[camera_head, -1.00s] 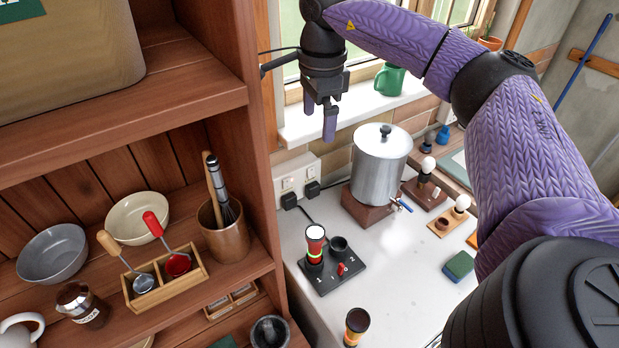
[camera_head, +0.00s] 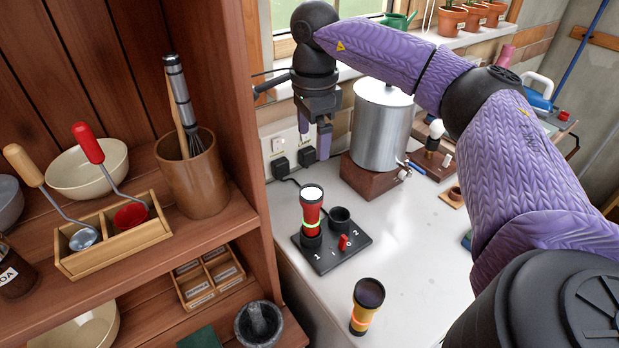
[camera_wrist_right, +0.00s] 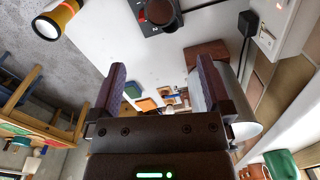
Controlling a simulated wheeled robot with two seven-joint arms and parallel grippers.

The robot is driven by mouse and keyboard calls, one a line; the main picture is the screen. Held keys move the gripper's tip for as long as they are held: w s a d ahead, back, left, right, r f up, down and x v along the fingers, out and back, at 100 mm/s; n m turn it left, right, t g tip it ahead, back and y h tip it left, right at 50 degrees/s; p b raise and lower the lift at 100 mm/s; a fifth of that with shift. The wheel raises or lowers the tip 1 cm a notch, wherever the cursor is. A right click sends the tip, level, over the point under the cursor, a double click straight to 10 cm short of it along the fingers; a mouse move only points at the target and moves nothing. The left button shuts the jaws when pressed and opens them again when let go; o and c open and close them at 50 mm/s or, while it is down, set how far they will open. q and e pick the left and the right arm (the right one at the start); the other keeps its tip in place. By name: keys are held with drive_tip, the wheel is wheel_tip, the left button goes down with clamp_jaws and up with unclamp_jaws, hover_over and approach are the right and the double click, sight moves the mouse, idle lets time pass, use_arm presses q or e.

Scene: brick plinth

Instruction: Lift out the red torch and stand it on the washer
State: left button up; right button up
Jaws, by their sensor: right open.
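The red torch (camera_head: 311,213) stands upright, lens up, in slot 1 of a black dock (camera_head: 345,254). It has a pale lens face and a glowing green ring. Slot 2 of the dock is an empty black cup (camera_head: 340,217). The dock rests on a white top (camera_head: 400,245); I cannot tell whether this top is the washer. My right gripper (camera_head: 315,140) is open and empty, fingers down, above and behind the torch in the picture. In the right wrist view the gripper (camera_wrist_right: 161,72) has nothing between its fingers, and the dock (camera_wrist_right: 150,22) is partly cut off. My left gripper is out of view.
A yellow and black torch (camera_head: 366,305) stands upright on the white top near its front. A steel urn (camera_head: 380,125) on a brick-coloured block stands right of the gripper. A wooden shelf unit (camera_head: 235,80) borders the left. The white top is clear right of the dock.

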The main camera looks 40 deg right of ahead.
drive_tip(key=b, duration=0.3)
hover_over(312, 192)
wheel_tip(312, 192, down, 5)
drive_tip(key=shift+w+f, duration=0.1)
drive_tip(key=shift+f, duration=0.1)
wheel_tip(312, 192, down, 10)
drive_tip(key=shift+r+b, duration=0.25)
drive_tip(key=shift+b, duration=0.55)
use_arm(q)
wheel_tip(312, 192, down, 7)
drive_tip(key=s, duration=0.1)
use_arm(e)
clamp_jaws()
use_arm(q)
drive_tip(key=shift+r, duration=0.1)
use_arm(e)
drive_tip(key=shift+r, duration=0.1)
